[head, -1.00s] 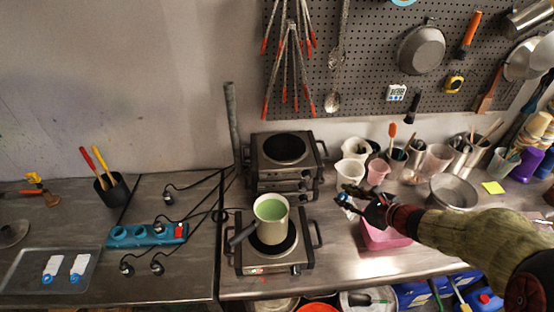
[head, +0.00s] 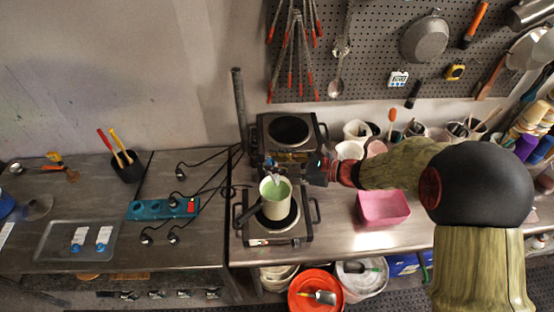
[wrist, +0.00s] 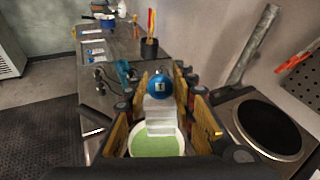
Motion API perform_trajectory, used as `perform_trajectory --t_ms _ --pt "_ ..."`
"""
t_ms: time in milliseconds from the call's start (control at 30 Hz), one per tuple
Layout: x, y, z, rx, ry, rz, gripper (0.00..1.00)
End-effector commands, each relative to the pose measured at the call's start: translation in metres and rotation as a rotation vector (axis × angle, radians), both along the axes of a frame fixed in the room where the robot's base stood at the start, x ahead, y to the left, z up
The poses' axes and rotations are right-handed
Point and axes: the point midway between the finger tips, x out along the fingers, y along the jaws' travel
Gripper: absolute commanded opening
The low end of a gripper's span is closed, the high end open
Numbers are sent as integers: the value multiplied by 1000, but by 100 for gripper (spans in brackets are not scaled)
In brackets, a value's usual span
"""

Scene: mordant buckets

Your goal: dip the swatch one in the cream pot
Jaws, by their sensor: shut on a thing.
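The cream pot (head: 271,205) stands on the front hot plate, with green liquid inside. It also shows in the wrist view (wrist: 133,140), below my gripper. My gripper (head: 285,164) is over the pot's far side. Its fingers (wrist: 162,98) are shut on swatch one, a pale strip (wrist: 160,118) with a round blue tag (wrist: 160,86). In the head view the swatch (head: 276,180) hangs down at the pot's mouth. I cannot tell whether its lower end touches the liquid.
A second hot plate (head: 290,130) stands behind. A tray (head: 53,243) with two blue-tagged swatches lies at left, near a blue power strip (head: 150,210) with cables. A pink tub (head: 383,208) stands right of the pot. A red bucket (head: 314,290) is below the bench edge.

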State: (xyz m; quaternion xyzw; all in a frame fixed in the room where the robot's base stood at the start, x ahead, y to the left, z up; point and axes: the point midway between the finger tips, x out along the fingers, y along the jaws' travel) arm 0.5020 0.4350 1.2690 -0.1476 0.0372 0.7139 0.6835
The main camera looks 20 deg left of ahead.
Motion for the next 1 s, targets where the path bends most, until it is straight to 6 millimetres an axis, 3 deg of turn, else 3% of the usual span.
perform_trajectory --t_ms 1000 --pt "0 -1 -90 -1 0 -2 0"
